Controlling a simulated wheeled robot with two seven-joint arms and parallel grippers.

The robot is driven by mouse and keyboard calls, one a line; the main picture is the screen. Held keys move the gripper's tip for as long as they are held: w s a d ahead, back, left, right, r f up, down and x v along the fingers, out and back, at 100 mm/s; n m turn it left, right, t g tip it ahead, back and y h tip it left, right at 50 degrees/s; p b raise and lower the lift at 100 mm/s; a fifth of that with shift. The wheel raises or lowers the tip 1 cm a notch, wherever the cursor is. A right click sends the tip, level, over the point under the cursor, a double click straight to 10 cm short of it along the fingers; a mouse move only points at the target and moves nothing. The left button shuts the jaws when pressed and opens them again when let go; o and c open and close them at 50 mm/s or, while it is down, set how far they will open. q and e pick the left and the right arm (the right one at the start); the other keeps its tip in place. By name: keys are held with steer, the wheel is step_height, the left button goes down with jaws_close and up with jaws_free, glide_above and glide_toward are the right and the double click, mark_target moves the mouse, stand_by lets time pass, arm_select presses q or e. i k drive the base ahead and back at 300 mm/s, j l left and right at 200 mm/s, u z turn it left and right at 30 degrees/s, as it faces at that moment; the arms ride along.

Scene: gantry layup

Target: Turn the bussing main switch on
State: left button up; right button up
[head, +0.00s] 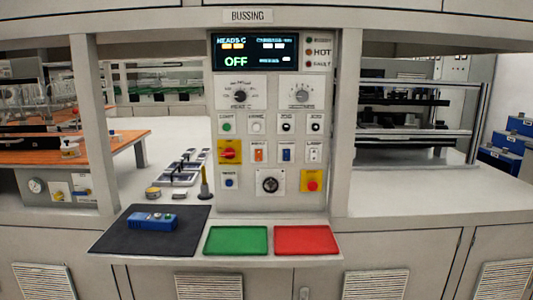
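The bussing panel (271,205) stands upright in the middle of the head view, under a sign reading BUSSING (248,16). Its display (255,52) is lit and shows OFF in large green letters. A red rotary switch (229,153) on a yellow plate sits at the left of the panel and looks like the main switch. Its handle appears to lie roughly sideways, but its exact angle is too small to tell. A red round button (312,182) on another yellow plate sits at the lower right. Neither of my grippers is in view.
A shelf in front of the panel holds a black mat (185,220) with a blue device (152,221), a green mat (236,240) and a red mat (306,240). A dark upright tool (204,184) stands left of the panel. The right counter (420,195) is clear.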

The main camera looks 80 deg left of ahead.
mark_target(229, 152)
steer(key=u, duration=3)
